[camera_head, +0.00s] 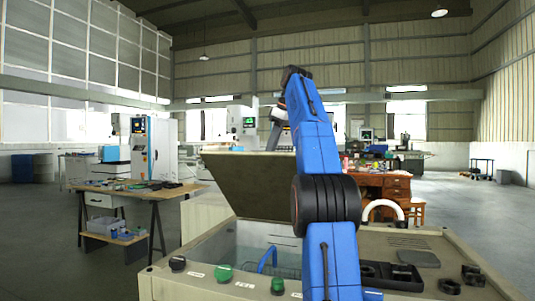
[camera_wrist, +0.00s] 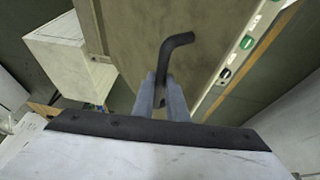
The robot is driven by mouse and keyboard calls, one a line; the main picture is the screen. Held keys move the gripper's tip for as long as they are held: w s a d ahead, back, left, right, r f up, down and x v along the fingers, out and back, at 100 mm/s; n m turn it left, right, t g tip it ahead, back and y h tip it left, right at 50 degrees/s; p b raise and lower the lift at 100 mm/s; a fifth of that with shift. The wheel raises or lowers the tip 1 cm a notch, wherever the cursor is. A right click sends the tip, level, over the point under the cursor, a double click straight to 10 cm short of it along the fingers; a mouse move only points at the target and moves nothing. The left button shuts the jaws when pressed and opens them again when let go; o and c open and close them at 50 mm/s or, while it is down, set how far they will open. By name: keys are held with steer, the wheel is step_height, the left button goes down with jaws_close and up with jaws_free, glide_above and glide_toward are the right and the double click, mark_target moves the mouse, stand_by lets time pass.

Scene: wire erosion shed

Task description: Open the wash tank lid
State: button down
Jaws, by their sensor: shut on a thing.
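The wash tank (camera_head: 215,285) is a beige cabinet at the bottom of the head view. Its grey-brown lid (camera_head: 250,180) stands raised and tilted back at the rear of the opening, so the basin shows. In the wrist view the lid (camera_wrist: 210,65) fills the middle, with a black bent handle (camera_wrist: 176,43) on it. My gripper (camera_wrist: 160,98) is shut on the lower part of this handle, which sits between its two grey fingers. In the head view my blue arm covers part of the lid and tank, and the fingers and handle cannot be made out clearly.
Green and black knobs (camera_head: 222,273) line the tank's front rim. A blue-handled wire basket (camera_head: 268,260) is in the basin. Black holders (camera_head: 402,276) and a white arched handle (camera_head: 383,208) are on the right. A workbench (camera_head: 135,190) stands left, with open floor around it.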

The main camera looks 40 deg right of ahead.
steer(key=shift+w+d+f, duration=0.15)
steer(key=shift+w+d, duration=0.2)
steer(key=shift+d, duration=0.1)
steer(key=c, duration=1.8)
jaws_free()
steer(key=shift+w+d+f, duration=0.1)
steer(key=shift+d, duration=0.05)
steer(key=shift+o, duration=0.2)
steer(key=shift+a+r, duration=0.25)
steer(key=shift+s, duration=0.2)
